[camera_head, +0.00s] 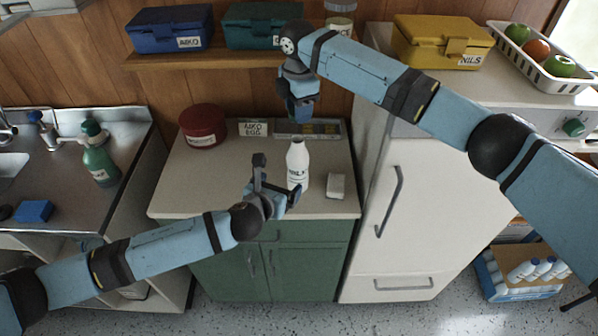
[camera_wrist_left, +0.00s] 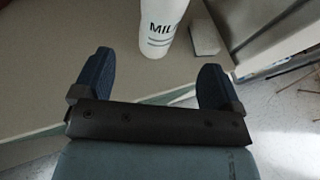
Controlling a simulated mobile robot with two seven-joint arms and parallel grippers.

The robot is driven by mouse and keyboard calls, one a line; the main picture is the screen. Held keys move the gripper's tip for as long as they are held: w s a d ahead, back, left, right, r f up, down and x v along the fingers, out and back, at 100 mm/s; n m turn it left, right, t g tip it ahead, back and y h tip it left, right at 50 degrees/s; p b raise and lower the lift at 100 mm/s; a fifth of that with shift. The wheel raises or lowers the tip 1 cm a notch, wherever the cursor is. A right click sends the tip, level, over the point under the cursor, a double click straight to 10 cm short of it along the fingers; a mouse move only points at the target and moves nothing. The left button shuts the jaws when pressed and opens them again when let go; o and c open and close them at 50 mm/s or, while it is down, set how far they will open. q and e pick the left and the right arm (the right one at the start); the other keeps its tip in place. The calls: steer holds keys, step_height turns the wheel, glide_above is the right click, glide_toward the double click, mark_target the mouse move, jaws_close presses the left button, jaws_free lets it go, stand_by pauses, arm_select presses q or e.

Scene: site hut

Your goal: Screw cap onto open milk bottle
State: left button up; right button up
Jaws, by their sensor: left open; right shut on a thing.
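The white milk bottle (camera_head: 298,163) stands upright on the counter, with dark lettering on its side. Its lower part also shows in the left wrist view (camera_wrist_left: 161,28), ahead of the fingers. My left gripper (camera_head: 278,177) is open, low in front of the bottle; in the left wrist view its two fingers (camera_wrist_left: 155,66) are spread with nothing between them. My right gripper (camera_head: 301,112) points down above the bottle's neck, clear of it. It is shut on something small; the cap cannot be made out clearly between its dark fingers.
A small white block (camera_head: 336,186) lies right of the bottle. A dark red tin (camera_head: 203,126), a label card (camera_head: 253,128) and a grey tray (camera_head: 322,128) are at the counter's back. The fridge (camera_head: 411,190) rises at the right. A shelf (camera_head: 165,60) with boxes hangs behind.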

mark_target(294, 172)
arm_select(q)
steer(key=x, duration=1.2)
steer(key=c, duration=1.4)
arm_select(e)
steer(key=shift+f, duration=2.5)
steer(key=shift+f, duration=0.1)
steer(key=shift+f, duration=0.8)
steer(key=shift+f, duration=0.6)
